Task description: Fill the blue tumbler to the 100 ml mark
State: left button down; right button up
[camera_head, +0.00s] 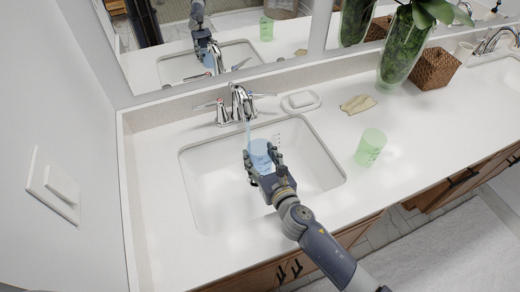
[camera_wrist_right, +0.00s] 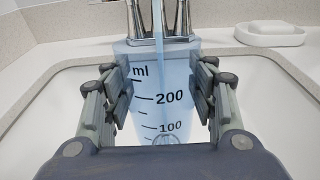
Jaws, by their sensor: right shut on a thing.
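The blue tumbler (camera_head: 260,148) is upright over the sink basin (camera_head: 212,200), under the running faucet (camera_head: 238,103). My right gripper (camera_head: 262,158) is shut on its sides. In the right wrist view the tumbler (camera_wrist_right: 143,82) shows ml marks, with 200 and 100 readable, between both fingers (camera_wrist_right: 160,92). A thin water stream (camera_head: 248,130) falls from the spout into the tumbler. In the wrist view the stream (camera_wrist_right: 158,60) ends in a small ring of ripples (camera_wrist_right: 165,139) slightly below the 100 numeral. The exact water level is hard to read. My left gripper is out of view.
A green tumbler (camera_head: 370,147) stands on the counter (camera_head: 330,115) right of the sink. A mirror and wall bound the back and left.

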aim_at(256, 149)
jog(key=x, duration=0.5)
jog(key=shift+w+r, duration=0.1)
jog(key=shift+r, duration=0.25)
jog(key=x, duration=0.1)
jog(key=b+x, duration=0.1)
jog(key=x, duration=0.2)
jog(key=shift+r, duration=0.3)
dwell(2.5)
jog(key=v, duration=0.3)
jog(key=p+v, duration=0.1)
jog(key=v, duration=0.2)
jog(key=f+p+v, duration=0.1)
jog(key=v, duration=0.2)
jog(key=shift+s, duration=0.25)
jog(key=shift+f, duration=0.1)
